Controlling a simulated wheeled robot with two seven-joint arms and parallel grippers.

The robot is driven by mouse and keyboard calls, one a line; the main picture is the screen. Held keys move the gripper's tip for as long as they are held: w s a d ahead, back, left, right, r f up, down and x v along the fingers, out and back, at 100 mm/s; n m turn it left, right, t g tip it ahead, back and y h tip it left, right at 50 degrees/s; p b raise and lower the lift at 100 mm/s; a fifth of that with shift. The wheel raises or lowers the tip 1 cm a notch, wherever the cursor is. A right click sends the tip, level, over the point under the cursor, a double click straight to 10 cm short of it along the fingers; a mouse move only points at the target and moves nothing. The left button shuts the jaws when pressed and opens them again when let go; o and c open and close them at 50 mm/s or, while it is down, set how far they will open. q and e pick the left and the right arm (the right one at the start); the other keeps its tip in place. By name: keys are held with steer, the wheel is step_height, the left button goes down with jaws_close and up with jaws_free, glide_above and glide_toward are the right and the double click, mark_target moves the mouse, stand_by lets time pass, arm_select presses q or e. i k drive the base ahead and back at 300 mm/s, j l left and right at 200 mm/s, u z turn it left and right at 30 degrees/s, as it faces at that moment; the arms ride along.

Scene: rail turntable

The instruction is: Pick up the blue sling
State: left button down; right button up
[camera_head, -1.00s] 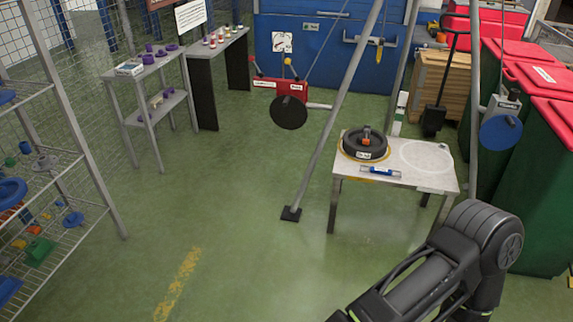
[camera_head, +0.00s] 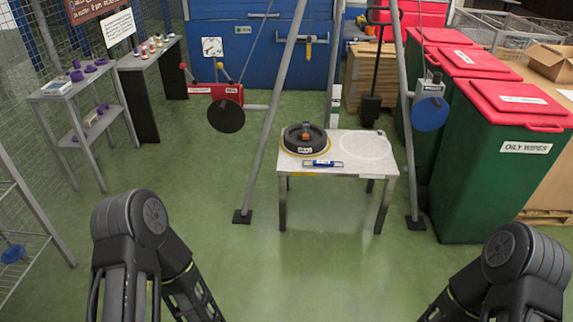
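I cannot make out a blue sling for certain. A small blue piece (camera_head: 13,254) lies on the wire rack at the far left edge, too small to tell what it is. A blue disc (camera_head: 430,113) hangs at the right leg of the metal frame. My two arms show at the bottom left and bottom right, bent at dark joints. Both of my grippers are outside the picture.
A low table (camera_head: 362,173) under the metal frame (camera_head: 276,105) holds a dark round wheel (camera_head: 305,137) and a blue-and-white bar (camera_head: 322,163). Green bins with red lids (camera_head: 502,165) stand at right. A grey stand (camera_head: 78,115) is at left. The green floor ahead of me is clear.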

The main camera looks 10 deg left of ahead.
mark_target(328, 164)
steer(key=i+u, duration=0.15)
steer(key=i, duration=0.35)
steer(key=i+u, duration=0.15)
steer(key=i, duration=0.35)
steer(key=i+l+u, duration=0.15)
steer(key=i, duration=0.3)
steer(key=i+l+u, duration=0.15)
steer(key=i, duration=0.35)
steer(key=i+l+u, duration=0.15)
steer(key=i, duration=0.3)
steer(key=i+l, duration=0.15)
steer(key=i, duration=0.5)
